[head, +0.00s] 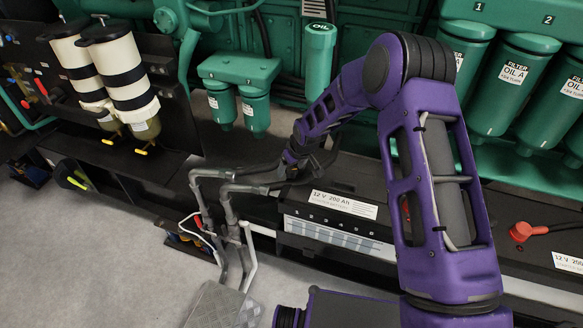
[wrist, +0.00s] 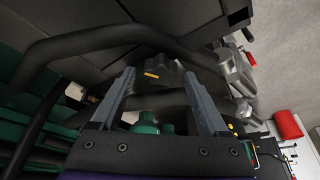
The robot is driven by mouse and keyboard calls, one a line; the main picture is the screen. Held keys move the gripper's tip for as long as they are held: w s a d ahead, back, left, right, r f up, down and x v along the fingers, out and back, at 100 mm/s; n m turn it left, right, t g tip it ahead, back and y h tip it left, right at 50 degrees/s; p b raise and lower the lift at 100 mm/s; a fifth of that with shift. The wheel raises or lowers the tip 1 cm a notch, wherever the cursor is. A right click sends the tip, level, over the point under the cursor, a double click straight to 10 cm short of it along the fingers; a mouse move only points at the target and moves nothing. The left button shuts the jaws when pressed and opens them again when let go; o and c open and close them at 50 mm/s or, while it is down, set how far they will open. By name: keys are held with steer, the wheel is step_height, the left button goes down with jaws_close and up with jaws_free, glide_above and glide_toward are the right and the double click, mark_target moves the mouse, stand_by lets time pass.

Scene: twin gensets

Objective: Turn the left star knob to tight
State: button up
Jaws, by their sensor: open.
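A dark, lobed star knob (wrist: 166,74) with a small orange mark shows at the upper middle of the wrist view. My gripper (wrist: 158,78) is open, one grey finger on each side of the knob's outline. I cannot tell whether the fingers touch it or how deep it sits between them. No other star knob can be made out, so I cannot confirm from the picture that this is the left one. In the head view, my arm reaches down beside the grey pipes, and the knob cannot be made out there.
Grey pipes (head: 228,205) stand left of my wrist in the head view. A battery (head: 335,235) lies below my arm. A dark bent tube (wrist: 75,45) runs left of my fingers in the wrist view. Green oil filters (head: 475,90) stand behind my arm. The floor (head: 90,250) at left is open.

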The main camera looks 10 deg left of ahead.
jaws_close()
stand_by(0.4)
